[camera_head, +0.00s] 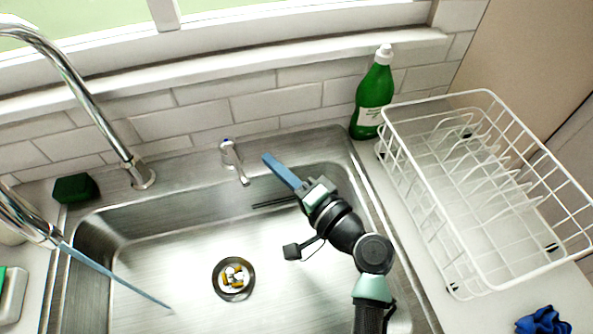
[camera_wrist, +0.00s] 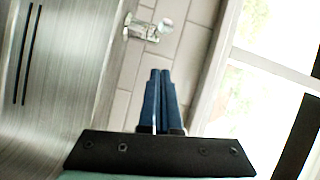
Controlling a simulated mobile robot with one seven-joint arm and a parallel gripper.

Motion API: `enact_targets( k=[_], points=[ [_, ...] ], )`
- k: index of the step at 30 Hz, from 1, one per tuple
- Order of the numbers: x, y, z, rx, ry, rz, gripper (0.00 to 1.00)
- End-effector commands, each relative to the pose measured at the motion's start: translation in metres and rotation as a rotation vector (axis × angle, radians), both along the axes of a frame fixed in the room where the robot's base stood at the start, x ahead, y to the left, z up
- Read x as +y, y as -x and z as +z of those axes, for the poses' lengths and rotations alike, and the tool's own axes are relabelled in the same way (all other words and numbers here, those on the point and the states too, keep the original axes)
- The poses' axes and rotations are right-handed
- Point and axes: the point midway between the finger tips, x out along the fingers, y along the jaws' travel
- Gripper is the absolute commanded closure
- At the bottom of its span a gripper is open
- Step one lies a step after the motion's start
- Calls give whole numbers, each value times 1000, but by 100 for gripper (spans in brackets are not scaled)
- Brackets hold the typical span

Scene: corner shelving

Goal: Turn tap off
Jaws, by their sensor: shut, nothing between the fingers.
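The tap's chrome spout (camera_head: 75,85) arches over the left of the steel sink. A blue stream of water (camera_head: 115,275) runs from its nozzle into the basin. The small chrome tap handle (camera_head: 232,160) stands on the sink's back ledge, with its lever pointing forward. My gripper (camera_head: 267,157) is shut and empty, its blue fingers just right of the handle and apart from it in the head view. In the wrist view the shut fingers (camera_wrist: 160,74) point toward the tiled wall, and the handle (camera_wrist: 147,29) lies ahead and slightly left of the fingertips.
A green soap bottle (camera_head: 373,98) stands at the back right corner. A white wire dish rack (camera_head: 470,200) fills the right counter. A dark green sponge (camera_head: 75,188) lies at the back left. The tiled wall and window sill are close behind the handle. A drain (camera_head: 233,279) is in the basin.

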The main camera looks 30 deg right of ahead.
Motion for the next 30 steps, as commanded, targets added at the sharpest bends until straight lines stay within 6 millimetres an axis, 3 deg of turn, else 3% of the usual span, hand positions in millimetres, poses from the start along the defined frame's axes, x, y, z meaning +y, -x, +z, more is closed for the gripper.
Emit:
enact_targets(
  k=[6, 20, 27, 30],
  points=[
    [26, 3, -6, 5, -1, 2, 100],
    [32, 3, -8, 3, 0, 1, 100],
    [57, 7, -10, 3, 1, 4, 100],
    [58, 7, -8, 4, -1, 2, 100]
  ],
)
